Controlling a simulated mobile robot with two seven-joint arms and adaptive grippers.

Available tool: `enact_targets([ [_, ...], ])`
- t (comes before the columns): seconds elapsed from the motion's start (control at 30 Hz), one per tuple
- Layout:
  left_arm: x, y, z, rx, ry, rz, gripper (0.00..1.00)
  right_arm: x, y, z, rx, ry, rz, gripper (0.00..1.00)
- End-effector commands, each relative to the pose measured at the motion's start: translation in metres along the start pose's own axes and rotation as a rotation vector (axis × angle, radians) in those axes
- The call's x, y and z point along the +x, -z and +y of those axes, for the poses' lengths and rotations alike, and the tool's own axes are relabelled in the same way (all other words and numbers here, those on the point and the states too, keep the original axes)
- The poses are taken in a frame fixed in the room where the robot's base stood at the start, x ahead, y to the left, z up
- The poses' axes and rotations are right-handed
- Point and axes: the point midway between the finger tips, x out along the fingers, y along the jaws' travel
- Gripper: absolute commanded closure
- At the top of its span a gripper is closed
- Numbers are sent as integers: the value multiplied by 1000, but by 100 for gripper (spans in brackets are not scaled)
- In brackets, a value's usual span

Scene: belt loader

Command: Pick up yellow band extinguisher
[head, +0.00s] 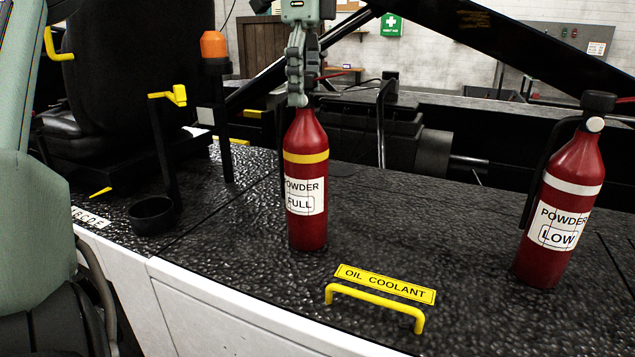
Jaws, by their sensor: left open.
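The yellow band extinguisher (306,218) stands upright on the black textured deck in the middle of the head view. It is red, with a yellow ring and a white label reading "POWDER FULL". A second red extinguisher (565,195) with a white band and a label reading "POWDER LOW" stands at the right. My right gripper is not in view.
A yellow handle (375,298) and an "OIL COOLANT" plate (385,284) lie in front of the extinguishers. A black cup (152,214), a yellow-topped lever (170,96) and an orange beacon (214,45) are at the left. A black beam crosses behind. The deck between the extinguishers is clear.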

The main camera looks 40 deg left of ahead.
Motion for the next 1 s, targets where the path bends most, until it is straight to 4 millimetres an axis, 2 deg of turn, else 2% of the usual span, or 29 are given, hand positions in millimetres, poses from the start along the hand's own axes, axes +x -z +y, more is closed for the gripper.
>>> enact_targets([
  [0.4, 56, 2, 5, 1, -2, -1, 8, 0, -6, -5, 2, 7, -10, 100],
  [0.53, 64, 2, 5, 0, 0, 1, 8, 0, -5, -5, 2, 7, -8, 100],
  [0.73, 64, 2, 5, 0, 1, 1, 8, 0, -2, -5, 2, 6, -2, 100],
  [1.0, 64, 2, 5, 1, 1, 0, 40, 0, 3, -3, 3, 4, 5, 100],
])
